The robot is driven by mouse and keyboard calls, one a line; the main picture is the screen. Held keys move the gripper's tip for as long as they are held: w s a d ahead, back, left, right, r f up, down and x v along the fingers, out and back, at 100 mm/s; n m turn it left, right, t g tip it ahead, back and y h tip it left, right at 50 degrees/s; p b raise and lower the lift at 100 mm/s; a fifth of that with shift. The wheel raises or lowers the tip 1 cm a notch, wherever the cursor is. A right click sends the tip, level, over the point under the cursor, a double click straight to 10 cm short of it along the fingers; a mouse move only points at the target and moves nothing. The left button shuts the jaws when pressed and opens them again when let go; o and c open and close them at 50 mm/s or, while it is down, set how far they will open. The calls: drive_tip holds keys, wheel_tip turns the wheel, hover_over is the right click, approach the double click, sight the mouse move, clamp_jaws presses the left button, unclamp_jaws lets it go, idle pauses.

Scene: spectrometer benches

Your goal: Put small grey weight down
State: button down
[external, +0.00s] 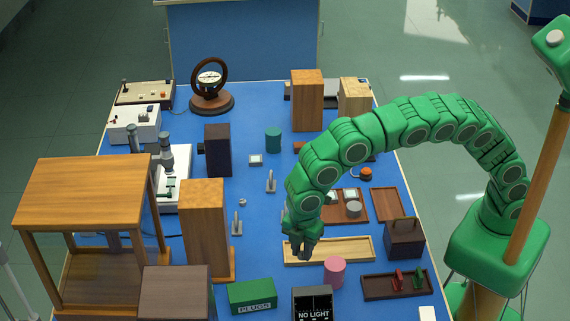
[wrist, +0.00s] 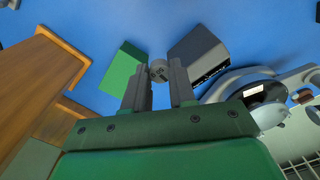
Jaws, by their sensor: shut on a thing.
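The small grey weight (wrist: 158,70) is a little round grey piece between my fingertips in the wrist view. My gripper (wrist: 159,77) is shut on it. Blue bench top shows beyond it. In the external view my gripper (external: 304,252) points down over the left part of a long pale wooden tray (external: 353,259). The weight cannot be made out there, and I cannot tell its height above the tray or bench.
A green PLUGS box (external: 252,296) and a dark NO LIGHT box (external: 312,304) stand in front. A pink cylinder (external: 334,271) is just right of my gripper. A wooden block (external: 205,230) stands left. A brown tray (external: 360,217) with a grey cylinder (external: 353,209) lies behind.

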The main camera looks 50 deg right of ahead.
drive_tip(key=shift+w+a+f, duration=1.45)
drive_tip(key=shift+w+a, duration=0.35)
drive_tip(key=shift+a, duration=0.95)
hover_over(261, 291)
drive_tip(key=shift+s+d+f, duration=0.1)
drive_tip(key=shift+d+f, duration=0.05)
drive_tip(key=shift+f, duration=1.2)
drive_tip(key=shift+s+d+f, duration=0.1)
drive_tip(key=shift+d+f, duration=0.05)
drive_tip(key=shift+f, duration=1.15)
drive_tip(key=shift+w+a+f, duration=0.1)
drive_tip(key=shift+w, duration=0.05)
drive_tip(key=shift+w+a+f, duration=0.1)
drive_tip(key=shift+f, duration=1.65)
drive_tip(key=shift+f, duration=0.15)
drive_tip(key=c, duration=0.9)
unclamp_jaws()
